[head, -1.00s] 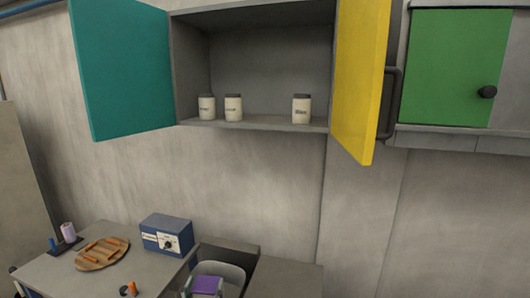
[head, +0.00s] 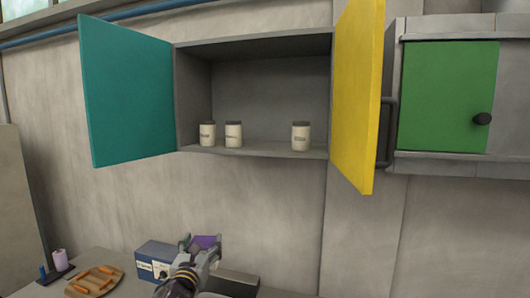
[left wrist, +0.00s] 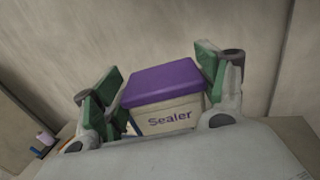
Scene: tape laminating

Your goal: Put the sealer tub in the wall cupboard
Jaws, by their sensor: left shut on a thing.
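The sealer tub (left wrist: 165,103) is cream with a purple lid and the word "Sealer" on its side. In the left wrist view it sits between the green-padded fingers of my left gripper (left wrist: 160,82), which is shut on it. The wall cupboard (head: 270,152) stands open, with a teal door (head: 125,90) at left and a yellow door (head: 355,95) at right. My right gripper is not in view.
Three lidded jars stand on the cupboard floor: two at left (head: 207,134) (head: 233,134) and one at right (head: 300,136), with free room between. A blue box (head: 155,262) and a round wooden board (head: 94,281) are on the table. A closed green cupboard (head: 450,95) hangs at right.

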